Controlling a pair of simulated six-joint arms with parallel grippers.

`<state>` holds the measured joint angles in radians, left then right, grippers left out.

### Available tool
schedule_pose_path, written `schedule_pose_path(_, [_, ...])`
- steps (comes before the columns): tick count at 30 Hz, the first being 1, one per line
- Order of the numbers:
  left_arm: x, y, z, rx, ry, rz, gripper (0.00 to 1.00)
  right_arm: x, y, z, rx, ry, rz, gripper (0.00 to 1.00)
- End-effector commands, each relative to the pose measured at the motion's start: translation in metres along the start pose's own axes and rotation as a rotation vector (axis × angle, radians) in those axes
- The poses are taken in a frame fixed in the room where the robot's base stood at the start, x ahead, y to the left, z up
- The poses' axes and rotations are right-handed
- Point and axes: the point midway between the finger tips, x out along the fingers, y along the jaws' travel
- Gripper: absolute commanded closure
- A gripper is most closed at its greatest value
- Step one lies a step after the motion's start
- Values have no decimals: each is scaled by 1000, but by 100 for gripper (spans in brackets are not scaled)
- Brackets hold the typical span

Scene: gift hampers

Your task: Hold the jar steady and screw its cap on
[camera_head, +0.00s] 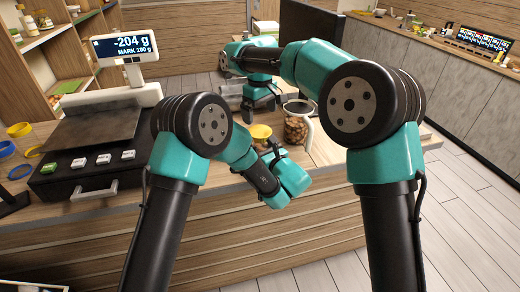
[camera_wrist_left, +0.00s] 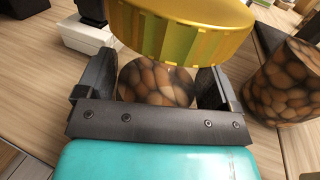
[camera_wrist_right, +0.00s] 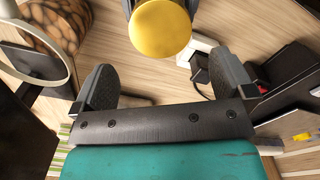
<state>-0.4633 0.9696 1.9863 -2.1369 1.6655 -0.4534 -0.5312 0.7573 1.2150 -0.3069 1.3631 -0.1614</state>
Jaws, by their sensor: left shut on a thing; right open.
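A jar of brown nut-like contents (camera_wrist_left: 155,85) stands between the fingers of my left gripper (camera_head: 272,152), which is shut on it. A yellow cap (camera_head: 260,131) lies over the top of this jar; it looks large in the left wrist view (camera_wrist_left: 185,30) and shows as a round disc in the right wrist view (camera_wrist_right: 161,28). I cannot tell how tightly it is screwed. My right gripper (camera_head: 260,98) is open and empty, pointing down behind the capped jar in the head view. In the right wrist view the cap lies beyond its fingers, not between them.
A scale (camera_head: 100,135) reading -204 g fills the left of the counter. Yellow and blue rings (camera_head: 20,129) lie at the far left.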

Motion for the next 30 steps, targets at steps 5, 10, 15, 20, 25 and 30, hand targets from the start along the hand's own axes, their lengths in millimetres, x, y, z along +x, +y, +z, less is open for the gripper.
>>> schedule_pose_path(5, [0,0,0,0,0,0,80,-5,0,0,-179,2,0,0])
schedule_pose_path(10, [0,0,0,0,0,0,80,-7,0,0,-252,2,0,0])
schedule_pose_path(15, [0,0,0,0,0,0,80,-7,0,0,-258,1,0,0])
schedule_pose_path(20, [0,0,0,0,0,0,80,-6,0,0,-257,1,0,0])
schedule_pose_path(25, [0,0,0,0,0,0,80,0,0,0,-257,-1,0,0])
schedule_pose_path(30, [0,0,0,0,0,0,80,18,0,1,-256,-3,-1,0])
